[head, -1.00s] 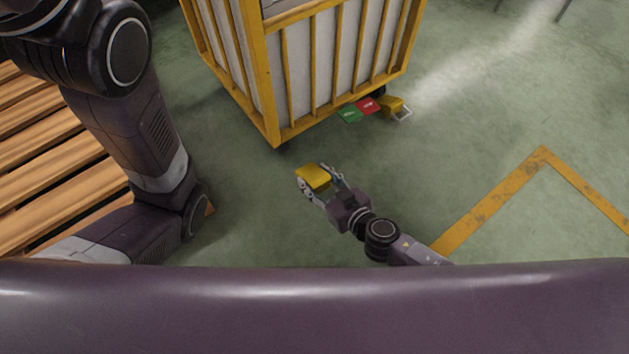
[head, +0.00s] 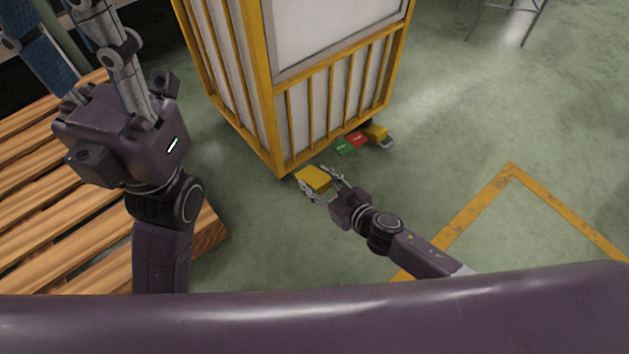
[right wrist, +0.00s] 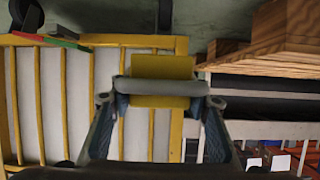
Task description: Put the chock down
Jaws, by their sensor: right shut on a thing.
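The yellow chock (head: 313,177) is in my right gripper (head: 317,185), low in front of the cart's near corner. I cannot tell whether it touches the floor. In the right wrist view the chock (right wrist: 162,68) shows as a yellow block with a grey handle bar (right wrist: 163,87) across it. The fingers are shut on it, one at each side. My left gripper (head: 82,48) is raised at the upper left of the head view, over the pallet. Its fingers stand apart with nothing seen between them; their tips are partly out of view.
A yellow-framed cart (head: 280,130) with white panels stands just beyond the chock. A second yellow chock (head: 376,132) with a grey handle lies at its far lower corner, beside red and green pedals (head: 349,142). A wooden pallet (head: 40,190) is at left.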

